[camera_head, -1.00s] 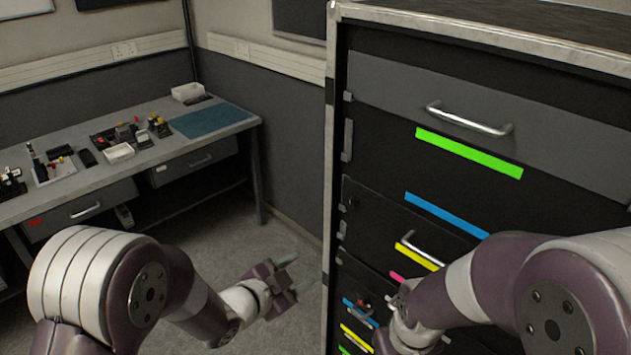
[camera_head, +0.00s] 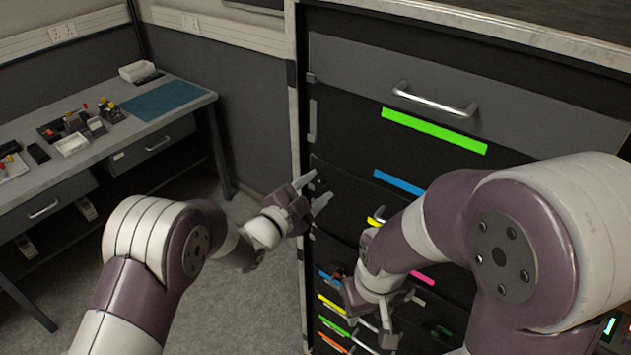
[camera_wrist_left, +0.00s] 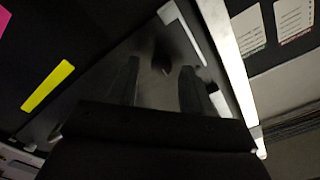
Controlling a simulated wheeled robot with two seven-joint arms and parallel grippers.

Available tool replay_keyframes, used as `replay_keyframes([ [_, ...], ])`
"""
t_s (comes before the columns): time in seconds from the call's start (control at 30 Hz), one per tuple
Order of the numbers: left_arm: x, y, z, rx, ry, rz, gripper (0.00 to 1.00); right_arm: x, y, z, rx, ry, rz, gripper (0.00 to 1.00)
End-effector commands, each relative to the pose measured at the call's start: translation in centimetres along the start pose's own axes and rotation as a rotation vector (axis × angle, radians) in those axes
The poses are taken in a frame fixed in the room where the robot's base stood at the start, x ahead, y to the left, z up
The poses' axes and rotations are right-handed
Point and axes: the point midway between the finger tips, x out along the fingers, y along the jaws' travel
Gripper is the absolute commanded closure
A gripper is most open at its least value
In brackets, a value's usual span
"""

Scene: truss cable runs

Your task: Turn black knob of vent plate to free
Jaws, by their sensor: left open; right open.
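A small black knob (camera_wrist_left: 161,66) shows dimly on a dark plate in the left wrist view, ahead of and between my left fingers. I take this plate to be the vent plate; no label is readable. My left gripper (camera_head: 313,191) is open at the cabinet's left front edge, fingers pointing at the cabinet face, with a gap between them. In the head view the gripper covers most of the knob's area. Whether the fingers touch the knob, I cannot tell. My right gripper (camera_head: 372,318) is open and empty in front of the lower drawers.
The tall black cabinet (camera_head: 345,150) has a silver handle (camera_head: 435,101) and coloured strips, including green (camera_head: 434,131) and blue (camera_head: 398,182). A workbench (camera_head: 150,125) with small parts stands at the left. Open floor (camera_head: 240,315) lies between.

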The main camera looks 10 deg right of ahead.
Motion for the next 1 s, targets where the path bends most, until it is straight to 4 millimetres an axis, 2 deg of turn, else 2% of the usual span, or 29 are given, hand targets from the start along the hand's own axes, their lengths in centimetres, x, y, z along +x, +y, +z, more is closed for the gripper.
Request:
replay_keyframes([
  [0.33,0.6,0.1,0.1,-0.001,-0.001,0.0,0.5,-0.1,0.0,0.0,0.0,0.0,0.0,0.57],
  [0.4,0.6,0.1,0.1,-0.001,-0.001,0.0,0.73,-0.1,0.0,0.0,0.0,0.0,0.0,0.57],
  [0.5,0.6,0.0,0.1,-0.001,0.0,0.0,1.0,-0.1,0.0,0.0,0.0,0.0,0.0,0.57],
  [0.77,0.6,0.1,0.1,-0.015,0.0,-0.001,1.0,0.0,0.0,0.0,0.0,0.0,0.0,0.57],
  [1.0,0.5,0.1,0.2,-0.117,0.0,-0.002,1.0,0.9,0.0,0.1,0.0,0.0,0.0,0.57],
])
